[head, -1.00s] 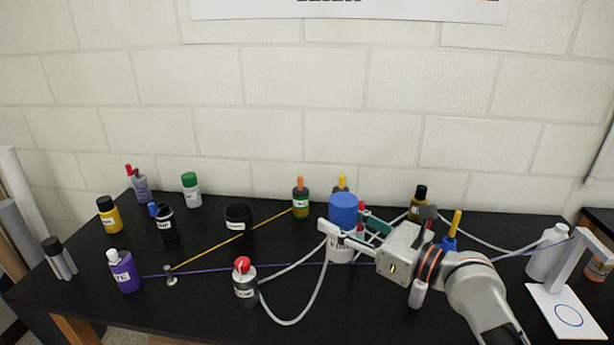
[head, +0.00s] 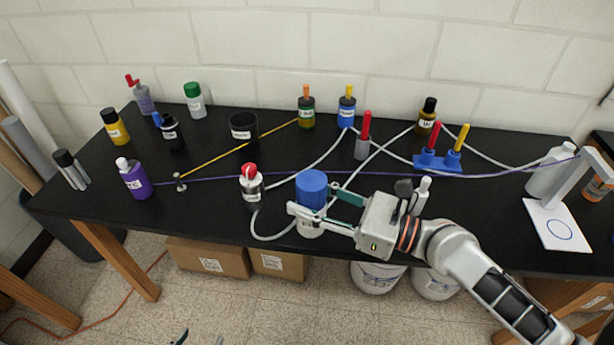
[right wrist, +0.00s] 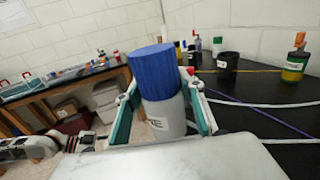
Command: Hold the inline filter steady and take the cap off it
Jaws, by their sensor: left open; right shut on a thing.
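The inline filter appears to be the small white labelled body (head: 252,190) with a red cap (head: 249,170), upright on the black table. Pale hoses run to it. My right gripper (head: 314,198) is shut on a white jar with a blue lid, to the right of the filter and nearer the front edge. In the right wrist view the fingers flank the white jar (right wrist: 165,115) below its blue lid (right wrist: 156,70). I cannot tell whether its base touches the table. My left gripper (head: 199,338) shows only its fingertips at the bottom edge, apart and empty, well below the filter.
A purple bottle (head: 135,180) and a small metal post (head: 180,182) stand left of the filter. A purple cord (head: 440,174) and a yellow cord (head: 220,156) cross the table. Behind are a black cup (head: 243,130) and a red-topped holder (head: 363,140).

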